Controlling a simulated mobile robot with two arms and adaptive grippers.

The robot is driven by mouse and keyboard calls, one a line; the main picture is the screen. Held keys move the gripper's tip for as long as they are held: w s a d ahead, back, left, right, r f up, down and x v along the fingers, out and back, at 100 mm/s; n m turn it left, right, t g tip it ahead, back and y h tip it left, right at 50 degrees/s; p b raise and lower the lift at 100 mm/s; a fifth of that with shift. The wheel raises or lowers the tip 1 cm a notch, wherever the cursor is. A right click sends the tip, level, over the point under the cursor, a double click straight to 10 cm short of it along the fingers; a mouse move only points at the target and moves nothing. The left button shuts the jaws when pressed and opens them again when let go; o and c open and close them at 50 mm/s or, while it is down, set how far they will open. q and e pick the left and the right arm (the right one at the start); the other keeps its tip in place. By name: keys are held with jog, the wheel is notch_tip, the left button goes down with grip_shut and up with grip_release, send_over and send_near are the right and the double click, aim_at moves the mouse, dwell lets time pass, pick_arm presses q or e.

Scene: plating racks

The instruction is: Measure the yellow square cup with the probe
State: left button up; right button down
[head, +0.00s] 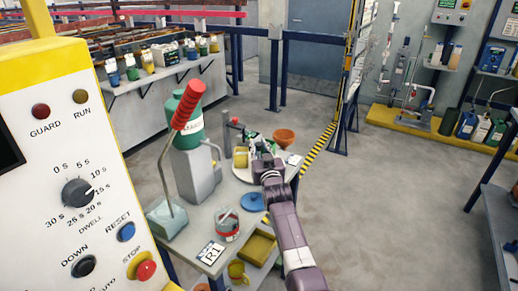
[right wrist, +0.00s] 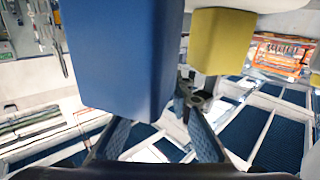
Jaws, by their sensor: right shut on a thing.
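The yellow square cup (head: 241,157) stands on the round white plate at the back of the small table. It also shows in the right wrist view (right wrist: 222,40), beyond my fingers and to the right. My right gripper (head: 264,160) is at the plate, just right of the cup. My left gripper is out of view.
A control panel (head: 75,170) blocks the left. Open floor lies right.

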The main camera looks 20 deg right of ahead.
dwell(0.3)
jog(key=c, duration=1.7)
grip_release()
jog(key=v, duration=1.2)
